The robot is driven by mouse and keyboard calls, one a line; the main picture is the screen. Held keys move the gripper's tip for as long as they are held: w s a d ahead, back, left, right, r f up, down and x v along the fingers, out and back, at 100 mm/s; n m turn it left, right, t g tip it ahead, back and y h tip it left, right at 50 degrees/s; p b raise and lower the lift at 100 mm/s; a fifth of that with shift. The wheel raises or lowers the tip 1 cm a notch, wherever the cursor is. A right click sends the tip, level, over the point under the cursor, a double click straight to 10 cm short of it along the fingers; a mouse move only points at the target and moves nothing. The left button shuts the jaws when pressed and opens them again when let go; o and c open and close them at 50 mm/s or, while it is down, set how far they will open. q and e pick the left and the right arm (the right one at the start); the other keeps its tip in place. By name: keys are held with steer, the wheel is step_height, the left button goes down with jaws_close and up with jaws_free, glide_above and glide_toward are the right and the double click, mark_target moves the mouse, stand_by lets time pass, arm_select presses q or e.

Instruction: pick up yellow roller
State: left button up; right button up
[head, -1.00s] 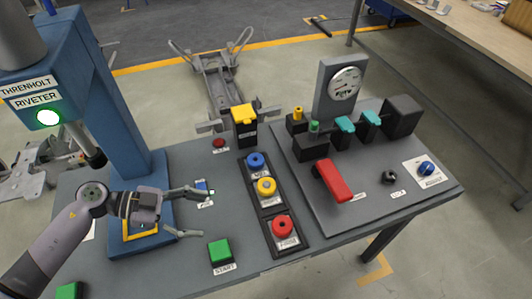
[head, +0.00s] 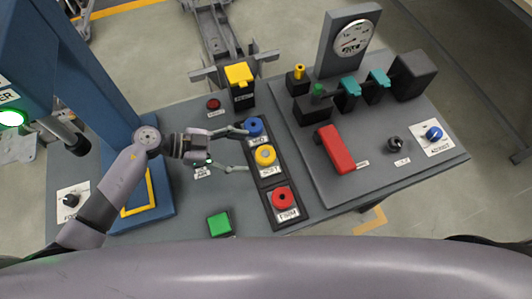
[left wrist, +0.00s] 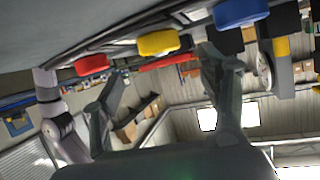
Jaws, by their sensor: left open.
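The yellow roller (head: 265,155) sits in the middle of a dark three-place rack (head: 257,183), between a blue roller (head: 254,126) and a red roller (head: 283,198). My left gripper (head: 247,150) is open and empty just to its left, one finger towards the blue roller and the other beside the yellow one. In the left wrist view the yellow roller (left wrist: 158,43) appears above and between the spread fingers (left wrist: 163,82), with clear space between. The red roller (left wrist: 91,65) and blue roller (left wrist: 240,12) flank it there. My right gripper does not show.
A green start button (head: 219,223) is in front of the rack and a small red button (head: 213,104) behind it. A yellow-topped black box (head: 240,75) stands at the rack's far end. The raised panel (head: 400,165) with a red handle (head: 335,149) lies to the right.

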mark_target(265, 154)
arm_select(q)
steer(key=shift+d+f, duration=0.25)
steer(key=shift+d, duration=0.4)
steer(key=p+x, duration=0.1)
steer(key=x, duration=0.3)
steer(key=shift+w+d, duration=0.1)
steer(key=shift+d, duration=0.05)
steer(key=shift+d+f, duration=0.3)
steer(key=shift+d, duration=0.15)
steer(key=shift+a, duration=0.1)
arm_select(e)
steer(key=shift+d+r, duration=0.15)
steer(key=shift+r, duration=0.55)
arm_select(q)
steer(key=shift+c, duration=0.5)
steer(key=c, duration=1.3)
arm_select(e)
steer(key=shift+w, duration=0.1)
